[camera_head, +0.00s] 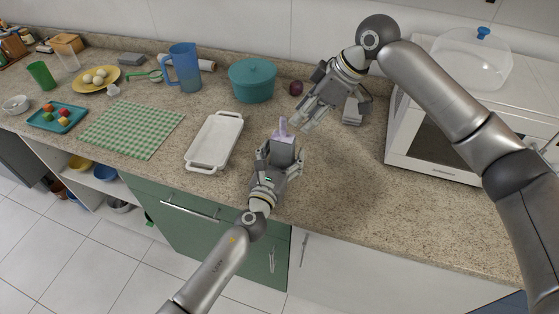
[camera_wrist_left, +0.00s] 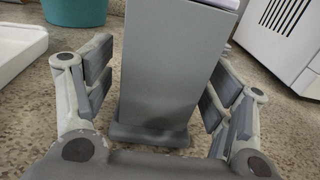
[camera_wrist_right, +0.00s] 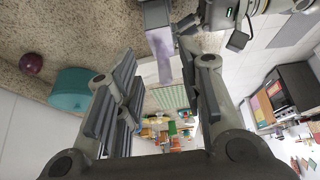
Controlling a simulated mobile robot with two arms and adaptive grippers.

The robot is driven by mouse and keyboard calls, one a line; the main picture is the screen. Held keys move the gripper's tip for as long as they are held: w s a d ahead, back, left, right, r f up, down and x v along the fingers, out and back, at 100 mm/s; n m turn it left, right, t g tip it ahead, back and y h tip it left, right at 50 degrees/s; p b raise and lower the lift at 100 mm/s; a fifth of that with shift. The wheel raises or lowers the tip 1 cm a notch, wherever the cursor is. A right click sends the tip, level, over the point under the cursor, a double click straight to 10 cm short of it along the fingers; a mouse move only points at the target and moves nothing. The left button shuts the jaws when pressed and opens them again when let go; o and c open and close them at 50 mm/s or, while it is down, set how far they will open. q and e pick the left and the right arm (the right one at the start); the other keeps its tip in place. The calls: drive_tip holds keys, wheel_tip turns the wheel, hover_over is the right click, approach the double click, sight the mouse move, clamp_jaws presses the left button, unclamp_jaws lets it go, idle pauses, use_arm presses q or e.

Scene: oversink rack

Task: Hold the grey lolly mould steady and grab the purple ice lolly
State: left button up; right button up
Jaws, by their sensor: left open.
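The grey lolly mould (camera_head: 283,154) stands upright on the counter, right of the white tray. The purple ice lolly (camera_head: 282,128) sticks up out of its top. My left gripper (camera_head: 280,164) is open with its fingers on either side of the mould. In the left wrist view the mould (camera_wrist_left: 165,70) stands between the fingers, with gaps visible at both sides. My right gripper (camera_head: 305,122) is open and empty, just up and right of the lolly. In the right wrist view the lolly (camera_wrist_right: 161,52) shows beyond the open fingers, at the top middle.
A white tray (camera_head: 229,121) lies left of the mould. A teal pot (camera_head: 252,82), a purple-red round item (camera_head: 296,88) and a small grey object (camera_head: 353,112) stand behind. A white microwave (camera_head: 432,165) bounds the right side. The counter between mould and microwave is clear.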

use_arm(q)
drive_tip(key=shift+c, duration=0.2)
drive_tip(key=c, duration=1.1)
use_arm(e)
drive_tip(key=shift+o, duration=0.4)
